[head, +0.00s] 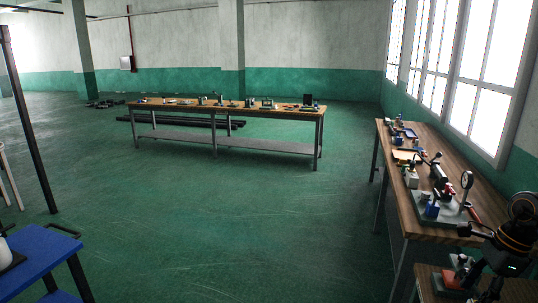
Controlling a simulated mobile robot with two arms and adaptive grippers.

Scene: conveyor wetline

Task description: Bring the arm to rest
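My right arm (514,240), black with an orange ring, shows at the lower right corner, in front of the near end of the wooden workbench (466,150). Its gripper is dark and small against the clutter there, and I cannot tell whether its fingers are open or shut or whether it holds anything. My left arm and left gripper are not in view.
The right workbench carries several small devices, including a dial gauge stand (466,181). A lower wooden surface (440,290) lies below its near end. A long bench (215,108) stands at the back, a blue table (30,250) at the lower left. The green floor (240,220) between is clear.

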